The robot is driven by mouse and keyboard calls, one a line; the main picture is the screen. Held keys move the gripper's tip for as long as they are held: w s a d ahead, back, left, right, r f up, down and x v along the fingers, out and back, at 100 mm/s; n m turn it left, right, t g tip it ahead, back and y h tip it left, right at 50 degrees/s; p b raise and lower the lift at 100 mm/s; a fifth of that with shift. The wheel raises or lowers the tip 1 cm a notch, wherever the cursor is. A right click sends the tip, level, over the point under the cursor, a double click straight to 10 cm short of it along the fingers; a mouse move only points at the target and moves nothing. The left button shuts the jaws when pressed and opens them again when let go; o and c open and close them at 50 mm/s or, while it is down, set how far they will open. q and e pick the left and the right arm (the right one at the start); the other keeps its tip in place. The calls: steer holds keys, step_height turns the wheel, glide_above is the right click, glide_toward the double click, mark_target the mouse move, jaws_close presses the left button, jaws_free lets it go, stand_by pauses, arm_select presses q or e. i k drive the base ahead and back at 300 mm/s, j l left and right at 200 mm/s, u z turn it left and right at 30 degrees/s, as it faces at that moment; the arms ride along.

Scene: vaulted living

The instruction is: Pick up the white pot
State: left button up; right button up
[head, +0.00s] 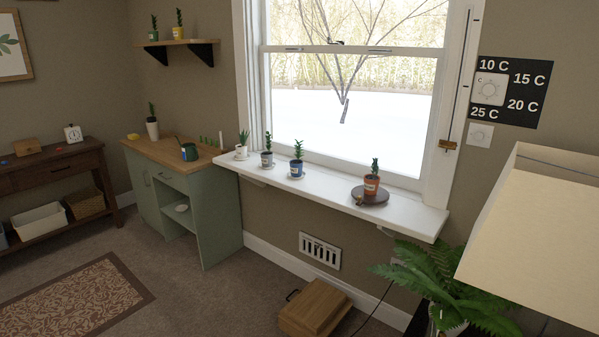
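A small white pot (241,152) with a green plant stands on a saucer at the left end of the white windowsill (405,212). Neither of my grippers shows in the head view.
A wooden box (314,306) lies on the floor below. A lampshade (535,220) and fern (450,285) fill the right.

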mark_target(241, 149)
steer(key=i+j+z, duration=0.15)
steer(key=j+z, duration=0.15)
steer(key=j, duration=0.15)
steer(key=i+j+z, duration=0.1)
steer(key=j+z, duration=0.5)
steer(key=j, duration=0.3)
steer(key=j+z, duration=0.1)
steer(key=j, duration=1)
steer(key=j+z, duration=0.1)
steer(key=j, duration=1.05)
steer(key=j+z, duration=0.1)
steer(key=j, duration=1)
steer(key=j+z, duration=0.1)
steer(key=j, duration=1.05)
steer(key=k, duration=0.05)
